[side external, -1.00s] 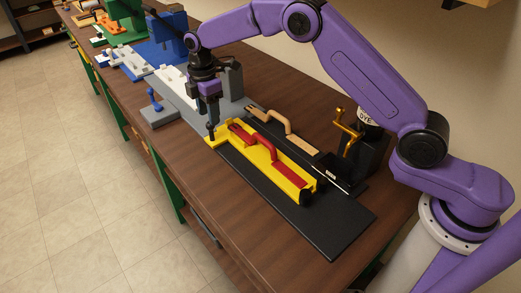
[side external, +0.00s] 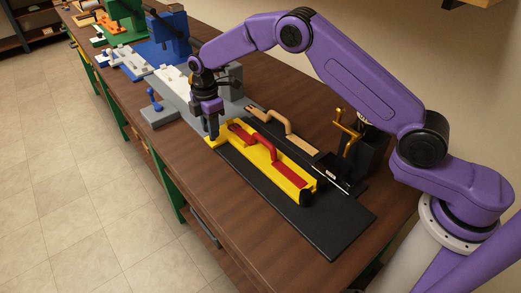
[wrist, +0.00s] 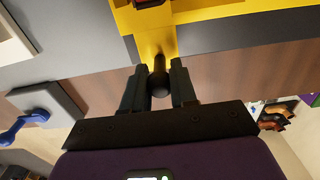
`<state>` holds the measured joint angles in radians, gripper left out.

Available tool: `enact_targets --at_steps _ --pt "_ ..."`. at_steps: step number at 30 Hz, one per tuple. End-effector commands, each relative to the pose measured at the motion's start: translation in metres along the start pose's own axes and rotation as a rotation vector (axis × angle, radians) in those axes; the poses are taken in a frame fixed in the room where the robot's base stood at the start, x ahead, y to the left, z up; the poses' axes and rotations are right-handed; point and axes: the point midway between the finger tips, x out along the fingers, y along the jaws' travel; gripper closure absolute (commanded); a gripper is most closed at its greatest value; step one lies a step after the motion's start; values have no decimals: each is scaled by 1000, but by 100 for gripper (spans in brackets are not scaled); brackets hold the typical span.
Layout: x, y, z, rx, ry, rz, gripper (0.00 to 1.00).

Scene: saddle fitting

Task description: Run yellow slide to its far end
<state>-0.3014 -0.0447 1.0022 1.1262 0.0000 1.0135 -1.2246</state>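My gripper (wrist: 158,80) is down at that end, one finger on each side of the knob. The fingers are very close to the knob; whether they press on it is unclear. In the side view my gripper (side external: 214,136) hides the knob.
A tan handle (side external: 283,122) on a dark rail lies beside the slide. A gold crank (side external: 346,130) stands behind on a black block. A grey block with a blue lever (side external: 154,100) stands left of my gripper. White, blue and green fixtures line the bench further back.

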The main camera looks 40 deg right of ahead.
Motion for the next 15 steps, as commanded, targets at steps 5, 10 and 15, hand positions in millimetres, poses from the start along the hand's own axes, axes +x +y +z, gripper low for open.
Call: enact_targets --at_steps 5,10,15 --pt "0 0 0 0 0 0 90" --pt "-1 -6 0 0 0 -1 90" --pt "-1 -15 0 0 0 0 90"
